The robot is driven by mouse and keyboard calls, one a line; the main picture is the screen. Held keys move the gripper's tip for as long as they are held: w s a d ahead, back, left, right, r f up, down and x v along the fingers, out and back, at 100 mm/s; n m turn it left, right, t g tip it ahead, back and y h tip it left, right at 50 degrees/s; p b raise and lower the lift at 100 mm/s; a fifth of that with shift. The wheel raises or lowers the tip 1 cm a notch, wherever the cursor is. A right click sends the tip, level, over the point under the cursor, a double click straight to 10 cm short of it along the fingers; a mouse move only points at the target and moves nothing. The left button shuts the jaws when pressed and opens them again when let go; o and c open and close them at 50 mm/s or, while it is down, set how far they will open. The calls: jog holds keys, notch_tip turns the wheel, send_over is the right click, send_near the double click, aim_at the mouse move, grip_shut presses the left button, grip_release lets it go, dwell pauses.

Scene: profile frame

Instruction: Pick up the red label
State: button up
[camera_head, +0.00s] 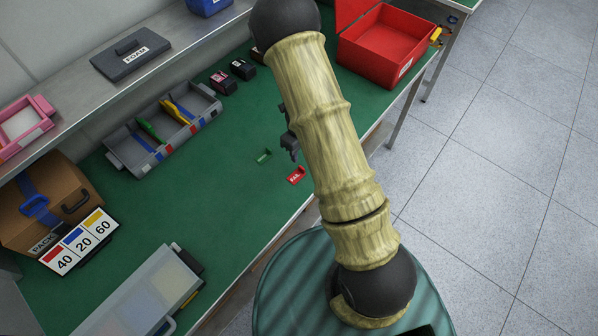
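The red label (296,176) lies flat on the green table (225,190), close to its front edge and just left of my arm. It carries white lettering that seems to read "FAIL". A small green label (263,156) lies a little further back and to the left. My gripper (290,145) is mostly hidden behind my arm. Only a dark part of it shows, a little above the red label in the picture and apart from it. I cannot see both fingertips.
A grey divided tray (118,147) with coloured tools stands at the back left. Two small dark boxes (222,83) sit near it. An open red box (398,37) stands at the far end. A clear-lidded case (140,295) lies front left. The table's middle is clear.

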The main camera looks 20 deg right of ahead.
aim_at(300, 167)
jog(key=shift+f, duration=1.3)
jog(key=shift+f, duration=0.1)
jog(key=shift+s+d+f+p, duration=0.1)
jog(key=shift+f+p, duration=0.15)
jog(key=shift+p, duration=0.05)
jog(key=shift+s+d+f+p, duration=0.15)
jog(key=shift+f+p, duration=0.5)
jog(key=shift+f, duration=1.6)
grip_shut()
